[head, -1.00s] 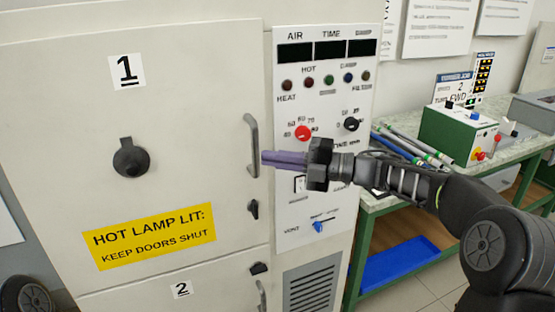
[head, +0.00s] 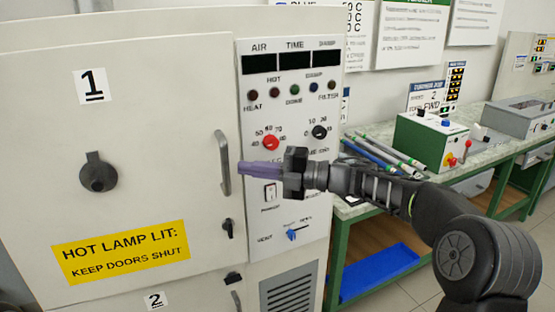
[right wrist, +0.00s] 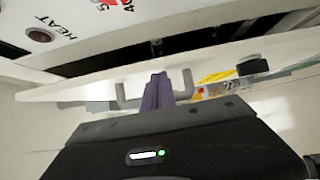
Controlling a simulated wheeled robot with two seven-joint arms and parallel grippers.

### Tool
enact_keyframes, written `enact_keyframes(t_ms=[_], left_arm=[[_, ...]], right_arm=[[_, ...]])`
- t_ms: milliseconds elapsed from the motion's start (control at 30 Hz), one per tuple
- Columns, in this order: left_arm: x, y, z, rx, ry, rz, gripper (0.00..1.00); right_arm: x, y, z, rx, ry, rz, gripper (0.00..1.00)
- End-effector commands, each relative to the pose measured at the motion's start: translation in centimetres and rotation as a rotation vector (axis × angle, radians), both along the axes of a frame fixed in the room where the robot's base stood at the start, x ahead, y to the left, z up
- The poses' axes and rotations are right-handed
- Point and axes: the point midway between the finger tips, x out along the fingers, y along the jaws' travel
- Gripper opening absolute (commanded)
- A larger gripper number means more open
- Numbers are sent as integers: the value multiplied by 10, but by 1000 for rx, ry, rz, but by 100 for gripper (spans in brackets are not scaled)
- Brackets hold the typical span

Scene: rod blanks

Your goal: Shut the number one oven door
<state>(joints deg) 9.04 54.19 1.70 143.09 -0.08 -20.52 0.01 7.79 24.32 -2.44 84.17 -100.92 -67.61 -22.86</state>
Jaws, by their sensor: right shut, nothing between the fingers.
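The number one oven door (head: 150,150) is the large pale upper door at the left of the head view, with a "1" label, a round black fitting and a yellow warning label. It looks slightly ajar: the right wrist view shows a dark gap between the door's edge (right wrist: 80,88) and the control panel. Its grey upright handle (head: 223,163) is near its right edge. My right gripper (head: 242,169) has its purple fingers shut and empty, just right of the handle. In the right wrist view the fingers (right wrist: 157,92) overlap the handle; contact cannot be told. My left gripper is out of view.
The control panel (head: 290,140) with knobs and lamps stands right of the door. The number two door (head: 170,300) is below. A green-legged bench (head: 345,210) at the right carries rods (head: 385,155) and a green box (head: 425,142). Floor shows at lower right.

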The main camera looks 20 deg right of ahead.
Motion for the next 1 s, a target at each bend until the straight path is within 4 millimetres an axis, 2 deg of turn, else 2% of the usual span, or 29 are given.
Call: enact_keyframes(t_ms=[200,400,600,1000], left_arm=[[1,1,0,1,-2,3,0],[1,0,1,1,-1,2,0],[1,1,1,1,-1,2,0],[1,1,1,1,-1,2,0]], right_arm=[[28,-30,-1,-1,0,1,0],[46,-51,-1,0,0,2,0],[52,-58,-1,1,2,5,0],[52,-58,-1,1,2,4,0]])
